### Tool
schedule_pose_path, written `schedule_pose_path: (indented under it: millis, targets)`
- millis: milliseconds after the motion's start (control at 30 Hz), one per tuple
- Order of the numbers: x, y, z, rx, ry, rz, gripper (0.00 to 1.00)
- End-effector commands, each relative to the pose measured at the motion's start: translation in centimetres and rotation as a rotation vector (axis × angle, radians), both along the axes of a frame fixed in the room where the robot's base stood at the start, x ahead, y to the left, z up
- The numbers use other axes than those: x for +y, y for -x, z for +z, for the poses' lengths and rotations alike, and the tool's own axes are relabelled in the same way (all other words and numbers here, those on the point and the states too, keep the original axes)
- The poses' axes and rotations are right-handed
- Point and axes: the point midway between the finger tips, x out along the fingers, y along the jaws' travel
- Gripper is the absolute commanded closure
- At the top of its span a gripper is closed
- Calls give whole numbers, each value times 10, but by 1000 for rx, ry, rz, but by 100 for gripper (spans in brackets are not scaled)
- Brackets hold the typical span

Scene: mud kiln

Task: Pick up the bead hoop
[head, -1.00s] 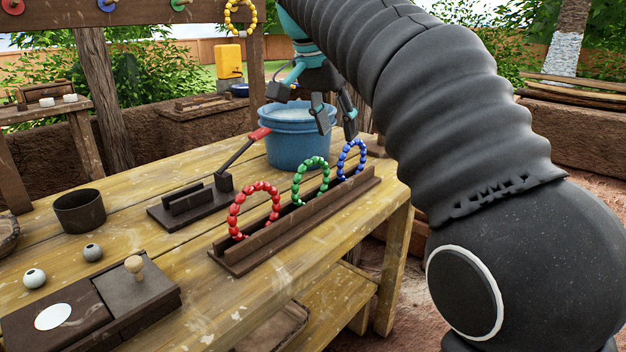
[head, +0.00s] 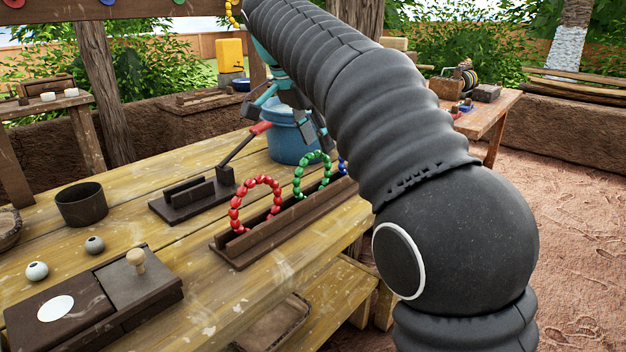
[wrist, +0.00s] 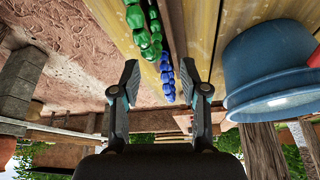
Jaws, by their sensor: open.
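Three bead hoops stand upright in a slotted wooden rack (head: 240,252) on the bench: a red hoop (head: 236,213), a green hoop (head: 299,181) and a blue hoop (head: 342,165), which my arm mostly hides. A yellow bead hoop (head: 233,12) hangs at the top, partly cut off. My gripper (head: 316,132) is open above the rack's far end, in front of the blue bucket. In the wrist view, the blue hoop (wrist: 167,78) shows between my open fingers (wrist: 160,64), and the green hoop (wrist: 148,40) lies above it in the picture. Nothing is held.
The blue bucket (head: 285,145) stands close to my gripper. A dark press with a red-handled lever (head: 238,148) lies left of the rack. A dark cup (head: 82,204), two beads and a lidded box (head: 70,305) are at the left. Another table (head: 485,118) stands behind my arm.

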Motion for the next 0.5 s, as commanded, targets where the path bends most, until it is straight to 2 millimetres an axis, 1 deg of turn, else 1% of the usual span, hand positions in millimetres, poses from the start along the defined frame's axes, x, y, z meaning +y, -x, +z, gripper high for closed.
schedule_pose_path:
  millis: [33, 267, 500]
  targets:
    - [-2, -1, -8, 1, 1, -1, 55]
    - [-6, -5, -20, 1, 1, 0, 55]
    - [-18, -9, -50, 2, 2, -1, 55]
